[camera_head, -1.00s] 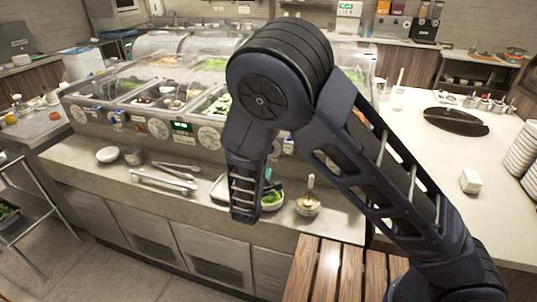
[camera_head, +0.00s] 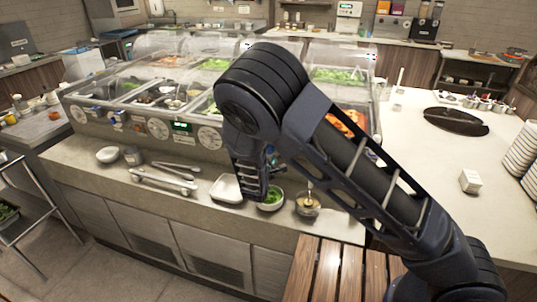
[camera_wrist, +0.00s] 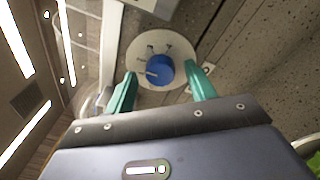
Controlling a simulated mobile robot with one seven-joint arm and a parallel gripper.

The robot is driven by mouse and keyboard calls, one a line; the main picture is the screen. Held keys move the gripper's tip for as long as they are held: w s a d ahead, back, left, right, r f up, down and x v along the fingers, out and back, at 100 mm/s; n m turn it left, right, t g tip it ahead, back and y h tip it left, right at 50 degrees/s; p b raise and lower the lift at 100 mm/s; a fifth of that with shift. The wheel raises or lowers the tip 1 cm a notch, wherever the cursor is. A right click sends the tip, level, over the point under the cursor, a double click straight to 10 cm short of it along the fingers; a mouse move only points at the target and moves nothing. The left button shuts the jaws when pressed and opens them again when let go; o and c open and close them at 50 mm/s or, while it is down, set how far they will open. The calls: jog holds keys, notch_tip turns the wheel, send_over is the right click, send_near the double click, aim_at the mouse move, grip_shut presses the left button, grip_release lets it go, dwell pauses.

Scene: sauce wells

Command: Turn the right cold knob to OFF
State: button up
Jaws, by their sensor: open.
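A blue knob (camera_wrist: 160,70) sits on a white round dial plate (camera_wrist: 148,47) with small dark marks, on the grey panel in the wrist view. A pale pointer line shows on the knob, towards its left side. My gripper (camera_wrist: 163,73) is open, with one teal finger on each side of the knob. I cannot tell whether either finger touches it.
The salad counter's front panel has other white dials (camera_head: 209,138) and a green display (camera_head: 181,127). On the ledge below are a white tray (camera_head: 227,189), a bowl of greens (camera_head: 271,199), a sauce cup (camera_head: 308,204) and tongs (camera_head: 176,167). Clear covers stand above.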

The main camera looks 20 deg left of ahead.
jog(key=shift+w, duration=0.25)
jog(key=c, duration=1)
